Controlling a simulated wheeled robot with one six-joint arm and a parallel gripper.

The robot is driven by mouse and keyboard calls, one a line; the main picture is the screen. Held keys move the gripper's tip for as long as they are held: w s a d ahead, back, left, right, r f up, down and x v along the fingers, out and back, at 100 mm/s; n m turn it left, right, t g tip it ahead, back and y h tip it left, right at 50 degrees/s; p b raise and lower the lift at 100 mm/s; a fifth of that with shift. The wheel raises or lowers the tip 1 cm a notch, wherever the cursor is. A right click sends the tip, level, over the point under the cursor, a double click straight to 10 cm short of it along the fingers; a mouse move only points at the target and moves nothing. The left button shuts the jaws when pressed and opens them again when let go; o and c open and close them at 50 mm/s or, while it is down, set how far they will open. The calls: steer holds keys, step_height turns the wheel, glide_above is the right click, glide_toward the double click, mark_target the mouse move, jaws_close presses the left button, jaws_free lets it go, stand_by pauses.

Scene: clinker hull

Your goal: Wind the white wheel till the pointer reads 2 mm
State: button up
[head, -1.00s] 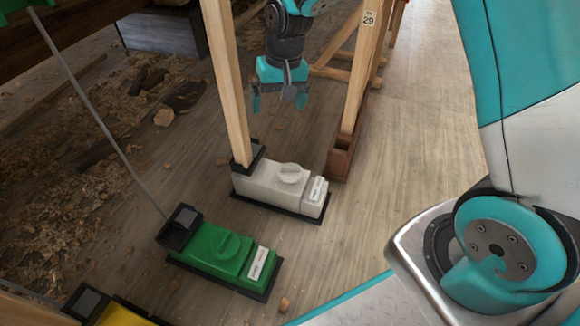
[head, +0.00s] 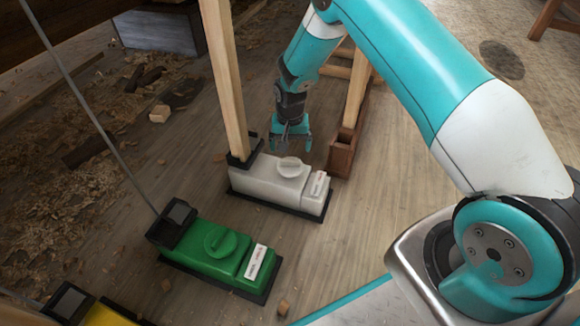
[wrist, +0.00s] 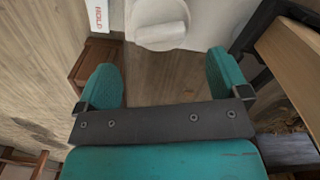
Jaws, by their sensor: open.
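The white wheel (head: 290,166) is a round knob with a raised grip bar on top of a white box (head: 258,178), which stands on a dark base on the floor. My gripper (head: 291,146) is open and empty, just behind and above the wheel in the head view. In the wrist view the wheel (wrist: 158,22) shows at the top, beyond and between the two teal fingers (wrist: 165,75); the fingers are not around it. A label on the box (wrist: 98,15) reads HOLD. I cannot make out a pointer or a millimetre scale.
A green box (head: 200,252) with its own knob stands in front to the left, and a yellow one (head: 108,316) is at the lower left edge. A wooden post (head: 224,85) rises beside the white box. A brown wooden block (head: 342,155) stands close behind.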

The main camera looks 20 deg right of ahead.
mark_target(290, 160)
step_height(290, 160, down, 7)
steer(key=b, duration=0.3)
steer(key=shift+r, duration=0.15)
steer(key=c, duration=0.9)
steer(key=shift+r+p, duration=0.15)
steer(key=shift+p, duration=0.25)
steer(key=shift+c, duration=0.2)
